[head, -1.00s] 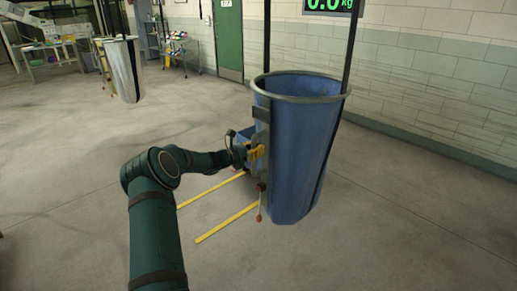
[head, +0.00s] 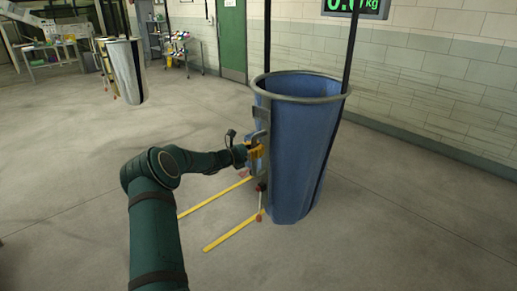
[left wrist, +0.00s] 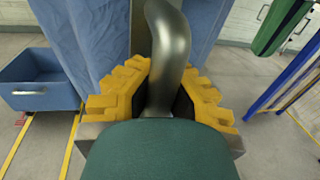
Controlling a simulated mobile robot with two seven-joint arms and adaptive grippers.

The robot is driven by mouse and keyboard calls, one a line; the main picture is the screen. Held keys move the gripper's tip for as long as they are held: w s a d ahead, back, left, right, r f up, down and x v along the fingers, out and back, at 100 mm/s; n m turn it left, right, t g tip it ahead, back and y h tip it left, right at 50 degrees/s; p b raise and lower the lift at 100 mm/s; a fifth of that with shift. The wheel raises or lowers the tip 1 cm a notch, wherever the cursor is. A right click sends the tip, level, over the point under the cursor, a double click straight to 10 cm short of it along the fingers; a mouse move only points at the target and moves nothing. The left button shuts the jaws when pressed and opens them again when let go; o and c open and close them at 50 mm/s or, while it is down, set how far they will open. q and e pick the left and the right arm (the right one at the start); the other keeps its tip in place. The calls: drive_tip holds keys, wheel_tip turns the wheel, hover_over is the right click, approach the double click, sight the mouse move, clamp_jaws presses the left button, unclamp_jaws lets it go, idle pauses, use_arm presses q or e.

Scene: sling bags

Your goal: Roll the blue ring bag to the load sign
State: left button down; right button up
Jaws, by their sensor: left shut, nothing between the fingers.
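The blue ring bag (head: 300,150) hangs tall and open-topped from dark straps, with a grey rim ring, right of centre in the head view. Its blue cloth (left wrist: 85,35) fills the upper left in the left wrist view. My left gripper (head: 257,152) is at the bag's left side, beside a grey upright bracket. In the left wrist view a curved grey bar stands in front of the yellow finger pads. The load sign (head: 355,5), with green digits, is cut off at the top edge. My right gripper is out of view.
A blue bin (left wrist: 40,80) stands left of the bag in the left wrist view. Yellow strips (head: 232,231) lie on the floor. A pale hanging bag (head: 126,70) and a cart (head: 181,47) are farther back left. Floor right of the bag is clear.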

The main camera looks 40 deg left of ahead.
use_arm(q)
drive_tip(key=shift+a+f, duration=0.1)
drive_tip(key=shift+a, duration=0.1)
drive_tip(key=c, duration=1.7)
unclamp_jaws()
drive_tip(key=o, duration=0.8)
drive_tip(key=shift+o, duration=0.2)
drive_tip(key=shift+s, duration=0.15)
drive_tip(key=v, duration=1.1)
drive_tip(key=shift+s, duration=0.4)
